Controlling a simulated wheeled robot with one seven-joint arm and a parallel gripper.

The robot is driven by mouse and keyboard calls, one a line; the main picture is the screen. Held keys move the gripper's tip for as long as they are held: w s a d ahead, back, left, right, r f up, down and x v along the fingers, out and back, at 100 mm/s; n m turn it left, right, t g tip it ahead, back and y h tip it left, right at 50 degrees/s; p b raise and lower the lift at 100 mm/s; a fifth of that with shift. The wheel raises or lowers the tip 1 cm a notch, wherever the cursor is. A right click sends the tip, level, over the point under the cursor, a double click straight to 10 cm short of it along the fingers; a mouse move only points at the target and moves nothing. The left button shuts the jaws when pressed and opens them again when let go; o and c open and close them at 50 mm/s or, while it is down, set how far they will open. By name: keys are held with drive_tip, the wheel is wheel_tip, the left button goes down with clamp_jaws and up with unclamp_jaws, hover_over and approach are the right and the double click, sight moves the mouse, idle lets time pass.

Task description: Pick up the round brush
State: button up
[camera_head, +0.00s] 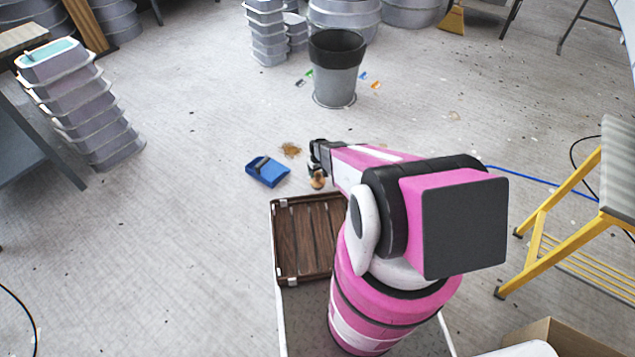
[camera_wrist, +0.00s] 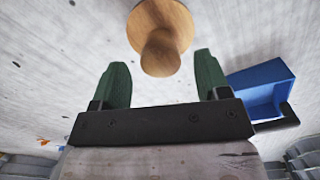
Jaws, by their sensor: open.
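The round brush (camera_wrist: 158,22) is a pale wooden disc with a short, thick wooden handle. In the wrist view it is at the top centre, with the handle's rounded end towards my gripper (camera_wrist: 161,62). In the head view only a small wooden part of the brush (camera_head: 318,183) shows on the floor, just below my gripper (camera_head: 316,165). My gripper is open, with its two green fingers left and right of the handle end in the wrist view. Clear gaps show on both sides. I cannot tell whether the handle end is between the fingertips or just beyond them.
A blue dustpan (camera_head: 268,171) lies left of the brush, near a small brown debris pile (camera_head: 290,150). A slatted wooden tray (camera_head: 290,240) is nearer to me. A grey bin (camera_head: 336,85) stands behind, with stacked moulds (camera_head: 75,105) at left and a yellow-legged step stool (camera_head: 565,205) at right.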

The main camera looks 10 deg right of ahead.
drive_tip(key=f, duration=0.4)
drive_tip(key=shift+w, duration=0.2)
drive_tip(key=shift+r, duration=0.1)
drive_tip(key=shift+c, duration=0.3)
drive_tip(key=c, duration=1)
drive_tip(key=shift+r, duration=0.1)
drive_tip(key=shift+s+r, duration=0.1)
drive_tip(key=shift+r, duration=0.35)
drive_tip(key=r, duration=0.3)
drive_tip(key=shift+s+a+r, duration=0.15)
drive_tip(key=shift+a+r, duration=0.05)
drive_tip(key=shift+r, duration=0.1)
drive_tip(key=s+a+r, duration=0.2)
drive_tip(key=a, duration=0.1)
drive_tip(key=s+a+r, duration=0.2)
drive_tip(key=a, duration=0.1)
drive_tip(key=s+a+r, duration=0.2)
drive_tip(key=a, duration=0.1)
drive_tip(key=shift+a+r, duration=0.2)
drive_tip(key=shift+a, duration=0.1)
